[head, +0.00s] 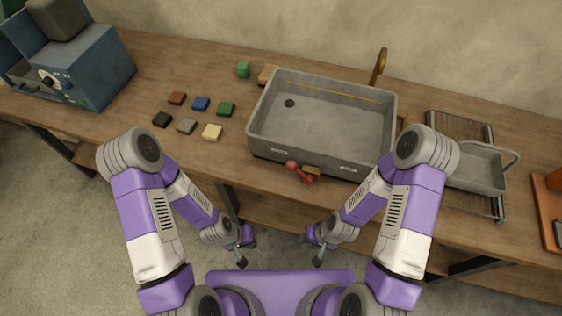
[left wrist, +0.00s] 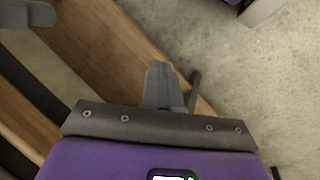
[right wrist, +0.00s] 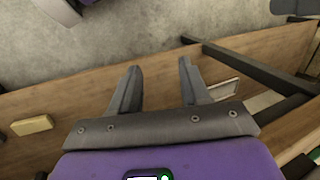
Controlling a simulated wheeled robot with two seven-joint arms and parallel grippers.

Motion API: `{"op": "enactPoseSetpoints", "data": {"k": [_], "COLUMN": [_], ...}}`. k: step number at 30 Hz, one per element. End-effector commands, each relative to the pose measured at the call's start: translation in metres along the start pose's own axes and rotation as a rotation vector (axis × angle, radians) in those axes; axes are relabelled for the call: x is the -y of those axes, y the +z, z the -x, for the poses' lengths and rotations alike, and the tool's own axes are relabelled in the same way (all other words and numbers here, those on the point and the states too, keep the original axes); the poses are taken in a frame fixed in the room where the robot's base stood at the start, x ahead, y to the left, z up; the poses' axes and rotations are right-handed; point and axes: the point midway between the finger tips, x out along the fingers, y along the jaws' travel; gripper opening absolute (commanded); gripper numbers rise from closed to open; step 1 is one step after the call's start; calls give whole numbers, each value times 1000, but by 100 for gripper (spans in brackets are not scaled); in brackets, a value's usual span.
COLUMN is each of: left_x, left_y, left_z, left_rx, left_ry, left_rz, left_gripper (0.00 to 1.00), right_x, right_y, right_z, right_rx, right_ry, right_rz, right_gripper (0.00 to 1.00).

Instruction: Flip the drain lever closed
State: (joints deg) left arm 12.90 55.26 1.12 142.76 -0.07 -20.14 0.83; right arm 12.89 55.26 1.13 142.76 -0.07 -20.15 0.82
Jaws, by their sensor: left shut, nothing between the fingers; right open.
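The lever shows in neither wrist view for certain.
A dark round drain (head: 289,103) is in the basin floor, and a brass faucet (head: 378,66) stands behind. Several coloured blocks (head: 201,104) lie left of the basin. A wire rack (head: 486,133) with a grey tray (head: 478,170) is at right. A blue machine (head: 95,70) stands far left.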

Motion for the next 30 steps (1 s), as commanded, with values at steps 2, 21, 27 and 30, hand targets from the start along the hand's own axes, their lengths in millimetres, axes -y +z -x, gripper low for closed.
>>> {"op": "enactPoseSetpoints", "data": {"k": [2,21,27,30], "left_x": [0,-50,-79,-87], "left_y": [-2,-133,-173,-184], "left_z": [0,89,160,186], "left_rx": [4,523,736,812], "left_ry": [-2,188,331,376], "left_rz": [13,1018,1165,1189], "left_gripper": [0,0,0,0], "right_x": [0,2,3,3], "right_y": [0,0,0,0], "right_z": [0,6,8,8], "right_rx": [-1,-1,-1,-1], "right_ry": [0,0,0,0], "right_rz": [0,0,0,0], "right_gripper": [59,74,74,74]}}
